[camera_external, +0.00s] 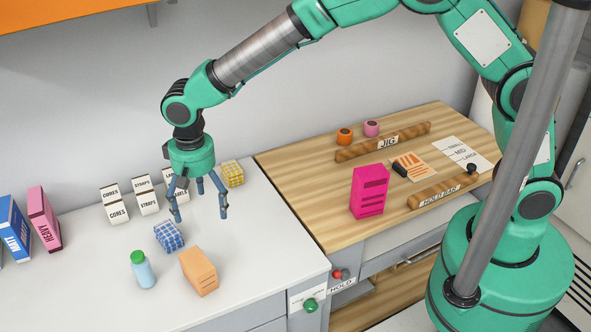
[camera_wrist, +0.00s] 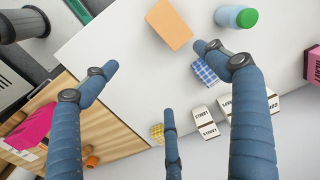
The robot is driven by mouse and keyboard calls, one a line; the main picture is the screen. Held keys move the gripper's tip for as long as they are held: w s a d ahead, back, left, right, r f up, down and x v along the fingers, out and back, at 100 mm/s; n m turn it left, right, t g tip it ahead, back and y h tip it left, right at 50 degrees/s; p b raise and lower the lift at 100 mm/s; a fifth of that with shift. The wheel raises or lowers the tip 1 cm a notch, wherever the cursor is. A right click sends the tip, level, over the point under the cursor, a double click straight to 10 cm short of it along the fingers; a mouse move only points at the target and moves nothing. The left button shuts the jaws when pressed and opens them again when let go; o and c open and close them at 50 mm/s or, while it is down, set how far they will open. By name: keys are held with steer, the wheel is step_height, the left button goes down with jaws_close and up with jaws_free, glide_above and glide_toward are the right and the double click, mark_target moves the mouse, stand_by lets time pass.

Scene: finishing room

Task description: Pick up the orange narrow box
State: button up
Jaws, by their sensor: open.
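The orange narrow box (camera_external: 199,271) stands on the white counter near its front edge, right of the bottle. In the wrist view the orange box (camera_wrist: 168,25) is at the top middle, beyond the fingertips. My gripper (camera_external: 200,205) is open and empty above the counter, behind the orange box and apart from it. In the wrist view my gripper's three blue fingers (camera_wrist: 165,80) are spread with nothing between them. A blue checked block (camera_external: 168,236) sits left of the fingers and behind the orange box; one finger partly covers it in the wrist view (camera_wrist: 204,70).
A light-blue bottle with a green cap (camera_external: 144,270) stands close left of the orange box. White labelled boxes (camera_external: 116,204) and a yellow checked block (camera_external: 232,174) stand along the back. A magenta box (camera_external: 369,191) is on the wooden bench. The counter right of the orange box is clear.

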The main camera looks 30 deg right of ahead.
mark_target(200, 260)
steer(key=s+a+f, duration=0.3)
steer(key=shift+a+f, duration=0.3)
steer(key=shift+w+f+b, duration=0.1)
steer(key=shift+f+b, duration=0.55)
steer(key=shift+f, duration=3.65)
steer(key=shift+f+b, duration=0.65)
steer(key=shift+f, duration=2)
steer(key=c, duration=1.4)
